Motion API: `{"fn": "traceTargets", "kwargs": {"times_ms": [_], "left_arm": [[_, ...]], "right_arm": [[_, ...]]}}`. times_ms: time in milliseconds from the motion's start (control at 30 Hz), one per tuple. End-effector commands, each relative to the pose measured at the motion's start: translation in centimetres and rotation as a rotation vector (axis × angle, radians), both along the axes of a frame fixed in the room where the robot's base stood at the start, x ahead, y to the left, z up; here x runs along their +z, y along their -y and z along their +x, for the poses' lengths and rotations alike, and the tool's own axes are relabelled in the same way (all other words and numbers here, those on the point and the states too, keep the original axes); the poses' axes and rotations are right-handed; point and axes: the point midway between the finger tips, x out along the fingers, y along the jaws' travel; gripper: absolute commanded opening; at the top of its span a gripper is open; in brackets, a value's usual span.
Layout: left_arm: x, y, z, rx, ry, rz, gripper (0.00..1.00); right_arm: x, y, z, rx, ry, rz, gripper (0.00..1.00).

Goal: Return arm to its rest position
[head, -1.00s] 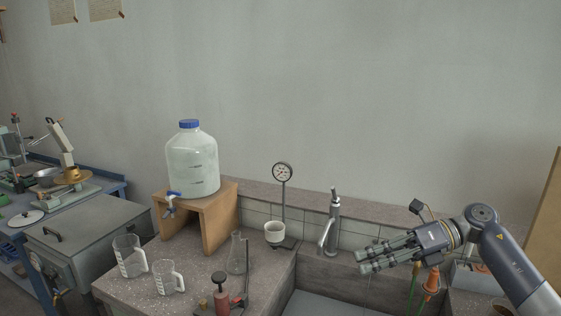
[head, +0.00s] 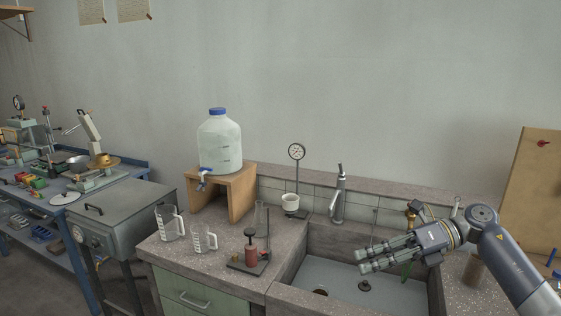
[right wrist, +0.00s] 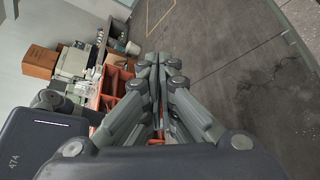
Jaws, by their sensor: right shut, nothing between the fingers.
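My right arm comes in from the right edge of the head view, bent at the elbow. My right gripper (head: 366,258) is shut and empty, with its fingers pointing left. In the head view it appears in front of the sink (head: 330,278), above the basin's right part. The right wrist view shows the same gripper (right wrist: 158,62) with its fingers together and nothing between them. My left gripper is not in either view.
A faucet (head: 339,196) rises behind the sink. Left of it stand a dial gauge with a white cup (head: 290,203), measuring jugs (head: 170,222), a red-bodied device (head: 250,250) and a water jug (head: 219,143) on a wooden stand (head: 238,190). A board (head: 530,190) leans at right.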

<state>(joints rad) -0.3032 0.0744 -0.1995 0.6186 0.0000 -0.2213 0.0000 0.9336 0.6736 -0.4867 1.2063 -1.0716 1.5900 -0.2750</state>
Motion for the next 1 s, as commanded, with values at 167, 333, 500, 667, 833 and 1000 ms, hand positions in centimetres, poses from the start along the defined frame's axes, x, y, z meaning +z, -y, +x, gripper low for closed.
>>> {"fn": "traceTargets", "kwargs": {"times_ms": [167,333,500,667,833,1000], "left_arm": [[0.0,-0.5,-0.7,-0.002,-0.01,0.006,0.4],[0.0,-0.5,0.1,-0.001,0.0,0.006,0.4],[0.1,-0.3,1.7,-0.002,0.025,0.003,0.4],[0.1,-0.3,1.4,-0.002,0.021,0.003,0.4],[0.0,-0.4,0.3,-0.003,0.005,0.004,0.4],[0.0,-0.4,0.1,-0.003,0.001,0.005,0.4]], "right_arm": [[-1.7,-1.2,1.4,-0.078,-0.08,0.121,0.0],[-3.8,-2.1,3.1,-0.182,-0.179,0.25,0.0],[-7.6,-2.3,5.4,-0.347,-0.331,0.417,0.0],[-14.7,-1.3,7.6,-0.593,-0.555,0.601,0.0],[-26.4,1.7,7.6,-0.943,-0.852,0.773,0.0],[-38.2,4.6,4.0,-1.268,-1.108,0.86,0.0]]}}
